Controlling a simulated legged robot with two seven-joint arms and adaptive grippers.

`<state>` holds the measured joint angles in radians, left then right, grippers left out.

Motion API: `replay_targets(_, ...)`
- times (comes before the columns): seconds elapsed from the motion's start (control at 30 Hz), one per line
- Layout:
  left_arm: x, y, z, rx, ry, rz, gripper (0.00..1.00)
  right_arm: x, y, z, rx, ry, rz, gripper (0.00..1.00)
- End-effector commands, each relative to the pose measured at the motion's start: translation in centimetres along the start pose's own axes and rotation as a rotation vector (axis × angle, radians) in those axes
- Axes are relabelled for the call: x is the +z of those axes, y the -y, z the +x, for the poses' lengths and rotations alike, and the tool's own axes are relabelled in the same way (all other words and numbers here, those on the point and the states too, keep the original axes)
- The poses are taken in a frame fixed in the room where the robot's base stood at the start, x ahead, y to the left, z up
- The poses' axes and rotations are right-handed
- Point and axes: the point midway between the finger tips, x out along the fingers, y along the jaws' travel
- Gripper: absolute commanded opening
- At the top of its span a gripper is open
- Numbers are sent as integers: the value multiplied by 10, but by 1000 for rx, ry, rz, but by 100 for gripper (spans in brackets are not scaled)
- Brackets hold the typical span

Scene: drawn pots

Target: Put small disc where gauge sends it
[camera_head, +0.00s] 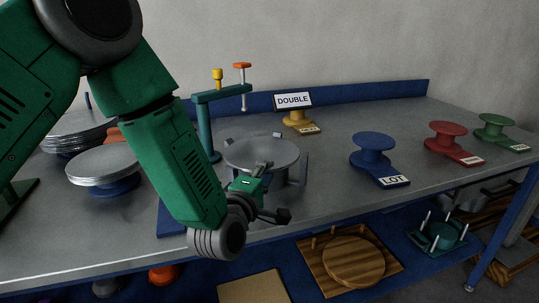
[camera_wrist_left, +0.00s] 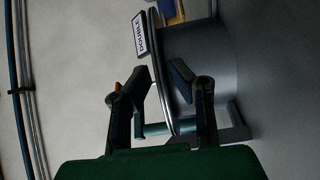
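A grey disc (camera_head: 262,151) lies flat on a stand with upright tabs, beside the teal gauge post (camera_head: 206,130), whose arm carries a yellow knob and an orange-topped pin. A sign (camera_head: 293,100) behind reads DOUBLE; it also shows in the left wrist view (camera_wrist_left: 141,34). My left gripper (camera_head: 272,190) is at the disc's near edge. In the left wrist view, the fingers (camera_wrist_left: 160,75) are apart, with the disc's thin rim (camera_wrist_left: 158,62) between them. I cannot tell whether they touch it. My right gripper is out of view.
A yellow spool (camera_head: 298,118), a blue spool labelled LOT (camera_head: 373,143), a red spool (camera_head: 447,131) and a green spool (camera_head: 494,122) stand to the right. Stacked discs (camera_head: 73,132) and another disc (camera_head: 103,164) sit at left. Wooden trays (camera_head: 350,262) lie below the table.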

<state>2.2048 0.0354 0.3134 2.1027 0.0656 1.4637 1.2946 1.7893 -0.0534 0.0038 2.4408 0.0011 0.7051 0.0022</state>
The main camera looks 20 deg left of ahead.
Motion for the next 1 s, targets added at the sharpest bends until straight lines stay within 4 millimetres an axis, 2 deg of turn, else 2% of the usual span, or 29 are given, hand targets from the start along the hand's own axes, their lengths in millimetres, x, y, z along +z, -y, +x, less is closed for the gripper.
replay_targets(0.17, -6, 1, 0, -1, -6, -3, 0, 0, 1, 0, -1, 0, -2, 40)
replay_targets(0.53, -2, -2, 2, 0, -11, 4, 0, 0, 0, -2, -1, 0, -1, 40)
replay_targets(1.0, 1, -30, 2, 2, -4, 3, 0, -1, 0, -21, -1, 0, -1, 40)
